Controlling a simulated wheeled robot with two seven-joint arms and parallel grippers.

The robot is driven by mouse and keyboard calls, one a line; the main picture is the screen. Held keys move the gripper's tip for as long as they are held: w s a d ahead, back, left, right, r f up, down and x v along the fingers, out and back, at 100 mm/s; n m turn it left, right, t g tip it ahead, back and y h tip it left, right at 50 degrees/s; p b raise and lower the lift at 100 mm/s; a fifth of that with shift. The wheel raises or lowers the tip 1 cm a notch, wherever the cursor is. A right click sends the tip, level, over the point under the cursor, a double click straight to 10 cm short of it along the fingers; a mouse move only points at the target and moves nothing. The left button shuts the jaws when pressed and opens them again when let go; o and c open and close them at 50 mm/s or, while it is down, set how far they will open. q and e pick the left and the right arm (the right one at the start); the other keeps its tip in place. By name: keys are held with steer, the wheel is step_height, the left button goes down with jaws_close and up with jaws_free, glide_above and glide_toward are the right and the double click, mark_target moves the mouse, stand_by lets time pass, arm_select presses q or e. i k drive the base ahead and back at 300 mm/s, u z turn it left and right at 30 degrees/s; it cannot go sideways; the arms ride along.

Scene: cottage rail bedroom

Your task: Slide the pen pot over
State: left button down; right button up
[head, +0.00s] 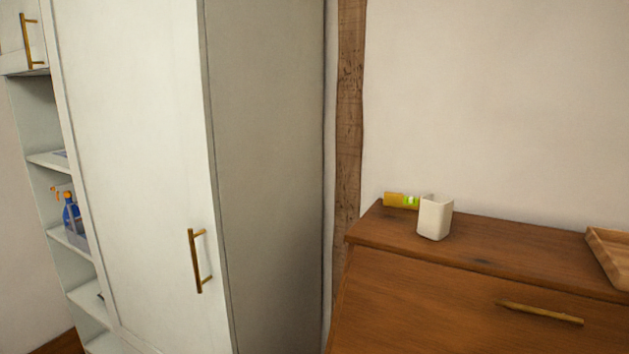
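The pen pot (434,219) is a small cream-white squarish cup. It stands upright on the top of the brown wooden dresser (500,246), near its left end and close to the front edge. No pens show above its rim. Neither of my grippers is in the head view.
A yellow spirit level (400,201) lies behind the pot, partly hidden by it. A wooden tray (610,251) sits at the dresser's right. The top between pot and tray is clear. A pale wardrobe (135,160) stands left, beside shelves holding a blue spray bottle (71,214).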

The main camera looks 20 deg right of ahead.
mark_target(435, 210)
steer(key=u, duration=0.95)
steer(key=i, duration=1.65)
steer(key=z, duration=4.3)
steer(key=i, duration=0.2)
steer(key=u, duration=0.15)
